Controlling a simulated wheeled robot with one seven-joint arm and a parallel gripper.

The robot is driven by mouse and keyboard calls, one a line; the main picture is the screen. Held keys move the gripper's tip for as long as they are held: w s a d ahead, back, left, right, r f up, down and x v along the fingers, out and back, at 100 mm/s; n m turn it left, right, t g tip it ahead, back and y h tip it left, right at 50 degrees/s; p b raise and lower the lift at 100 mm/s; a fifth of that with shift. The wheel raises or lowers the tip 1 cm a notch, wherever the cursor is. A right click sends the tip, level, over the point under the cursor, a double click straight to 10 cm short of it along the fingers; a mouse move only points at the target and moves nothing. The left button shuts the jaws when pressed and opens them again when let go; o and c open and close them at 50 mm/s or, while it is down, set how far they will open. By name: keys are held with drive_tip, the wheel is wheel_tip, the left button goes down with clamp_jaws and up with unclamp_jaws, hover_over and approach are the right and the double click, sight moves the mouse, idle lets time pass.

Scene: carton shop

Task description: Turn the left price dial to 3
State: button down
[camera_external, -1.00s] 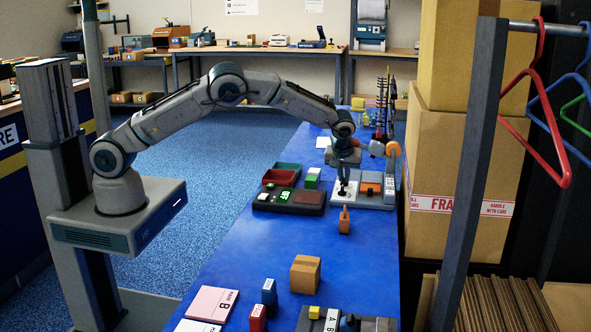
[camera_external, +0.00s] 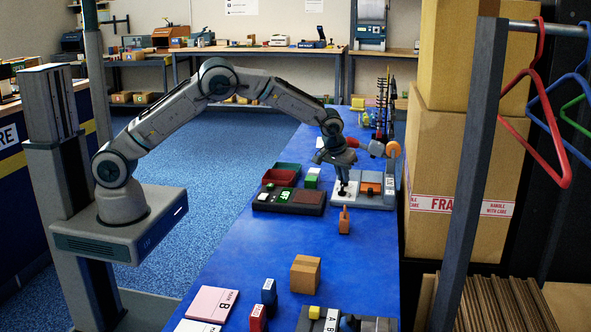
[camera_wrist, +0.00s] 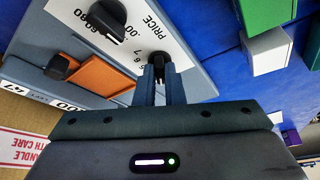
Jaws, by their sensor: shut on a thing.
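The grey price panel (camera_external: 376,203) lies on the blue table. It fills the upper left of the wrist view (camera_wrist: 205,88), with a white PRICE label (camera_wrist: 143,32) and small printed digits. My gripper (camera_wrist: 160,80) points down at the panel's left part, also seen in the external view (camera_external: 343,187). Its fingers are shut on a small black dial (camera_wrist: 159,58), the left price dial. The fingers hide part of the dial and some digits, so I cannot tell its exact setting. A second, larger black dial (camera_wrist: 106,17) sits beside it on the same label.
Another black knob (camera_wrist: 59,66) and an orange block (camera_wrist: 100,75) are on the panel. An orange object (camera_external: 344,221) stands in front.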

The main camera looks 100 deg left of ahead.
drive_tip(key=c, duration=1.5)
unclamp_jaws()
drive_tip(key=v, duration=1.4)
drive_tip(key=shift+f, duration=0.1)
drive_tip(key=shift+d, duration=0.1)
drive_tip(key=s+d+r+m+h+p, duration=0.1)
drive_tip(key=s+d+r+m+p, duration=0.2)
drive_tip(key=s+d+r, duration=0.45)
drive_tip(key=s+d+r+m+h+p, duration=0.2)
drive_tip(key=s+d+r+m, duration=0.15)
drive_tip(key=s+d, duration=0.6)
drive_tip(key=s+d+m+p, duration=0.1)
drive_tip(key=s+d+m, duration=0.1)
drive_tip(key=s, duration=0.4)
drive_tip(key=s+d+m+p, duration=0.1)
drive_tip(key=s+d, duration=0.4)
drive_tip(key=s, duration=0.1)
drive_tip(key=s+d+m+p, duration=0.1)
drive_tip(key=s+d+m, duration=0.1)
drive_tip(key=s, duration=0.4)
drive_tip(key=shift+d+m+t+h, duration=0.3)
drive_tip(key=shift+d+m+h, duration=0.1)
drive_tip(key=shift+d, duration=0.35)
